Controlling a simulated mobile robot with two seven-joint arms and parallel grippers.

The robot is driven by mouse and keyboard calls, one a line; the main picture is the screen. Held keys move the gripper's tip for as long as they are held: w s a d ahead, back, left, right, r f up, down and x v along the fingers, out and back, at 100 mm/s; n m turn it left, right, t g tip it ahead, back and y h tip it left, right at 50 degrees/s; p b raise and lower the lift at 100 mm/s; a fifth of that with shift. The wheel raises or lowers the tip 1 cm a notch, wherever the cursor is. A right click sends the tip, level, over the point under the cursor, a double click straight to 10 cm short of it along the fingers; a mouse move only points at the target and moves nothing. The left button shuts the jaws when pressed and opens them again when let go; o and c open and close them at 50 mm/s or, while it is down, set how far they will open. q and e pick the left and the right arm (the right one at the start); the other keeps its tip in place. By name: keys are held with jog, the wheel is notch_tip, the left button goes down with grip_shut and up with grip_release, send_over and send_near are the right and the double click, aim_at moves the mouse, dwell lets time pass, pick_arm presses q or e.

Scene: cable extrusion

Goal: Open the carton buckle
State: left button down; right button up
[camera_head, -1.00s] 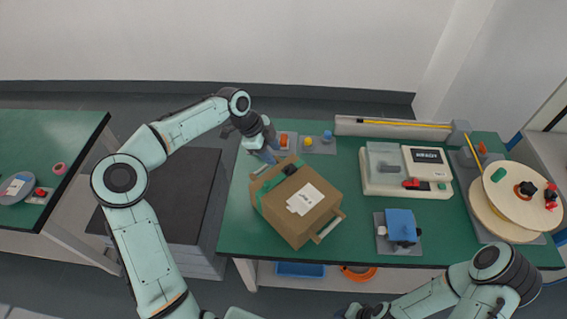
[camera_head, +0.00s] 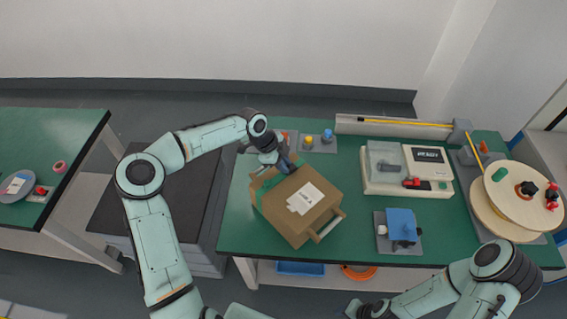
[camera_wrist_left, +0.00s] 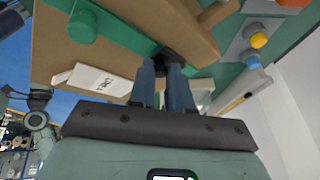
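The brown carton (camera_head: 290,232) with a white label sits tilted on the green table. A green strap (camera_head: 264,187) runs over it, and shows at the top of the left wrist view (camera_wrist_left: 125,32). My left gripper (camera_head: 288,166) is over the far part of the carton. In the left wrist view its two blue-grey fingers (camera_wrist_left: 163,70) are close together, with their tips at the black buckle (camera_wrist_left: 166,55) on the strap. I cannot tell whether they grip it. In the head view the gripper covers the buckle. My right gripper (camera_head: 358,310) is low at the bottom edge, its fingers unclear.
A white machine (camera_head: 385,187) and a blue block on a grey plate (camera_head: 401,225) stand right of the carton. Small orange, yellow and blue parts lie behind it. Wooden reels (camera_head: 508,205) are at the far right. Table space before the machine is partly clear.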

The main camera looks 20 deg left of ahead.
pick_arm(q)
jog(key=shift+w+r, duration=0.1)
jog(key=g+y, duration=0.1)
jog(key=w+r+g, duration=0.1)
jog(key=shift+d+g+y, duration=0.4)
jog(key=shift+w+d+r+n+g+y, duration=0.15)
jog(key=shift+w+n+g+y, duration=0.2)
jog(key=shift+g, duration=0.55)
jog(key=shift+w+d+g+y, duration=0.1)
jog(key=shift+w+g+y, duration=0.3)
jog(key=shift+g, duration=0.3)
jog(key=shift+s, duration=0.1)
jog(key=c, duration=1.1)
grip_release()
jog(key=shift+o, duration=0.2)
jog(key=shift+r, duration=0.1)
